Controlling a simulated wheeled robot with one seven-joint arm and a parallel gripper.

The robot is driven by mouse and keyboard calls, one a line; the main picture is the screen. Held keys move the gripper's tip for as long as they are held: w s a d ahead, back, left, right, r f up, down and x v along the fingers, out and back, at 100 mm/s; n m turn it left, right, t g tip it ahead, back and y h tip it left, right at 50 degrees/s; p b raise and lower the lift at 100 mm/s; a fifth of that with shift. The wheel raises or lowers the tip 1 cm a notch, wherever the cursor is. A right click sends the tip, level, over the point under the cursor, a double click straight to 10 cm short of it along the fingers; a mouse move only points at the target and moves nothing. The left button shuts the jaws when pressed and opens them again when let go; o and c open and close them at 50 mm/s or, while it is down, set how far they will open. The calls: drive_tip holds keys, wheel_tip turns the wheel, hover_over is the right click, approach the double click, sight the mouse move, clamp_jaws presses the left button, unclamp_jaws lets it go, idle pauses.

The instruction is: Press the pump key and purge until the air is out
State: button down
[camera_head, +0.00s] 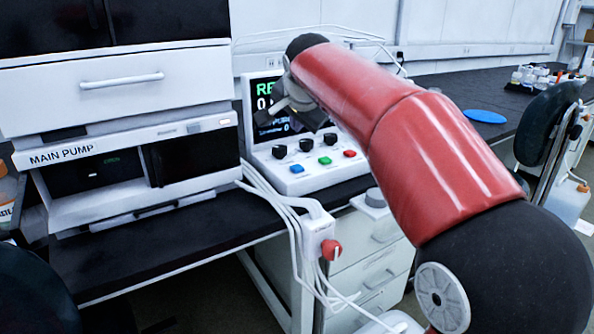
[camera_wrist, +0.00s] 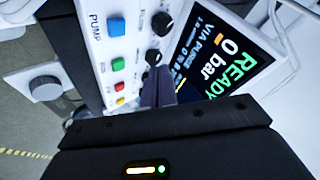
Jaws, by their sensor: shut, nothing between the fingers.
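The white control box (camera_head: 338,177) stands on the dark bench with its screen (camera_head: 264,88) partly hidden behind my arm. In the wrist view the screen (camera_wrist: 232,55) reads READY, 0 bar and VIA PURGE. The blue key (camera_head: 297,168) has PUMP lettering beside it in the wrist view (camera_wrist: 117,26). A green key (camera_head: 325,160) and a red key (camera_head: 350,153) are in the same row. Dark knobs (camera_head: 306,145) sit above the keys. My gripper (camera_wrist: 158,82) is shut and empty, in front of the box near a knob, apart from the blue key.
The MAIN PUMP unit (camera_head: 130,165) is left of the box. White cables and a power strip with a red switch (camera_head: 331,250) hang over the bench's front edge. Drawers (camera_head: 372,255) are below.

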sight(297, 169)
wheel_tip(297, 169, down, 7)
drive_tip(key=b, duration=0.5)
drive_tip(key=shift+f, duration=0.1)
idle(1.7)
drive_tip(key=shift+f+b, duration=0.35)
drive_tip(key=shift+b, duration=0.1)
drive_tip(key=shift+f+b, duration=0.45)
drive_tip(key=shift+f, duration=0.1)
idle(0.5)
drive_tip(key=shift+r, duration=0.1)
drive_tip(key=shift+r+p, duration=0.85)
drive_tip(key=shift+r, duration=0.1)
wheel_tip(297, 169, up, 5)
drive_tip(key=p, duration=0.4)
drive_tip(key=shift+p, duration=0.35)
